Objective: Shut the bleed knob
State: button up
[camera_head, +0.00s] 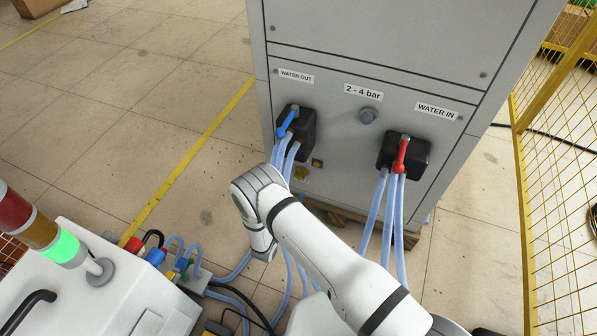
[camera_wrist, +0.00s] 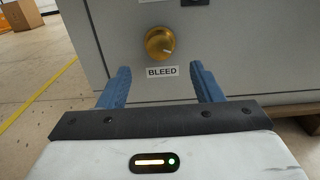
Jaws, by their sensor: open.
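The bleed knob (camera_wrist: 160,43) is a round brass knob with a pale line mark, on the grey cabinet's front just above a BLEED label (camera_wrist: 162,72). In the head view the knob (camera_head: 301,173) shows small and partly hidden low on the cabinet, behind hoses and my arm. My gripper (camera_wrist: 158,78) has two blue fingers, spread apart and empty. In the wrist view the knob appears beyond and between the fingertips, slightly above them, and no contact shows. In the head view my gripper's fingers are hidden behind my wrist.
The grey cabinet (camera_head: 340,60) carries a blue-handled WATER OUT valve (camera_head: 287,122) and a red-handled WATER IN valve (camera_head: 402,155) with hanging hoses. A white machine (camera_head: 90,285) with a signal light stands at the left. A yellow fence (camera_head: 545,150) is at the right. The left floor is open.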

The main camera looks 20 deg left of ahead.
aim_at(299, 178)
jog(key=w, duration=0.2)
jog(key=w+b, duration=0.1)
jog(key=w, duration=0.2)
jog(key=w+b, duration=0.1)
jog(key=w, duration=0.2)
jog(key=shift+d, duration=0.35)
jog(key=shift+s, duration=0.1)
jog(key=shift+c, duration=0.2)
jog(key=c, duration=0.9)
